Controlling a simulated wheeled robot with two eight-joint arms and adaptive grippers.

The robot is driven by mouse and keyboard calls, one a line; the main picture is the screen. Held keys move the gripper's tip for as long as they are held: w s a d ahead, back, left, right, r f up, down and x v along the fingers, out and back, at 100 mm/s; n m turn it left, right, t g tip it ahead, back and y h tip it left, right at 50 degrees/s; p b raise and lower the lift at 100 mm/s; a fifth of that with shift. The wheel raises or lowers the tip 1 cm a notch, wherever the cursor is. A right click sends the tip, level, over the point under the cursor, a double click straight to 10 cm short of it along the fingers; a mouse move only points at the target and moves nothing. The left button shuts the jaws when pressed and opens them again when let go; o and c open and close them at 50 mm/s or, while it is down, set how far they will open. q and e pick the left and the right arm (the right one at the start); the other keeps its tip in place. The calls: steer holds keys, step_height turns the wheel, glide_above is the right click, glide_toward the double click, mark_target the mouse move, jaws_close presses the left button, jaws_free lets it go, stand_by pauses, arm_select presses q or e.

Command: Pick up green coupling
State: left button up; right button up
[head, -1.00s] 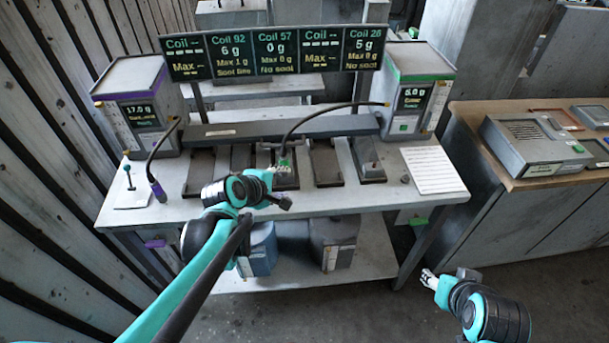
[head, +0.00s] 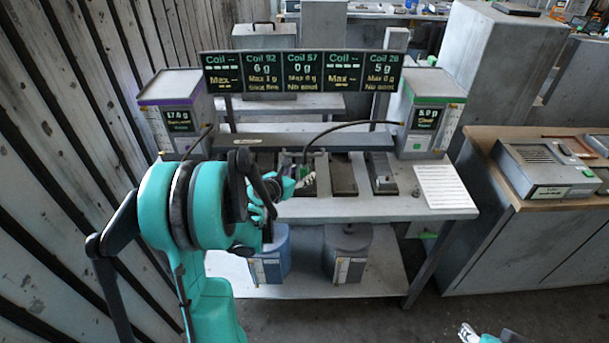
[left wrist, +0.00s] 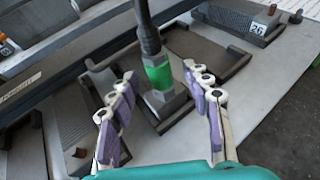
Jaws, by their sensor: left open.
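The green coupling (left wrist: 158,74) is a green-banded collar on a metal fitting at the end of a black hose. In the left wrist view it stands over a dark tray, between the two fingers of my left gripper (left wrist: 160,88). The fingers are open, with purple pads, and a gap shows on both sides of the coupling. In the head view my left gripper (head: 300,183) is at the hose end above the bench trays, where the coupling is mostly hidden. My right gripper (head: 468,333) is at the bottom edge, partly cut off, its jaws unclear.
The black hose (head: 340,127) arches from the green-topped box (head: 433,108) on the right. Dark trays (head: 343,175) line the bench, one with a grey block (head: 383,175). A white sheet (head: 447,187) lies at right. A screen panel (head: 302,72) hangs behind; containers (head: 346,250) stand below.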

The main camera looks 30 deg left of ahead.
mark_target(302, 162)
arm_select(q)
steer(key=x, duration=0.3)
steer(key=shift+f, duration=0.1)
steer(key=shift+s, duration=0.2)
steer(key=shift+c, duration=0.9)
jaws_close()
steer(key=shift+r, duration=0.75)
step_height(302, 162, up, 3)
steer(key=shift+p, duration=0.9)
steer(key=d+r+p, duration=0.3)
steer(key=d+r, duration=0.3)
steer(key=d, duration=0.5)
steer(key=shift+d+r, duration=0.3)
steer(key=shift+r, duration=0.05)
steer(key=shift+w, duration=0.1)
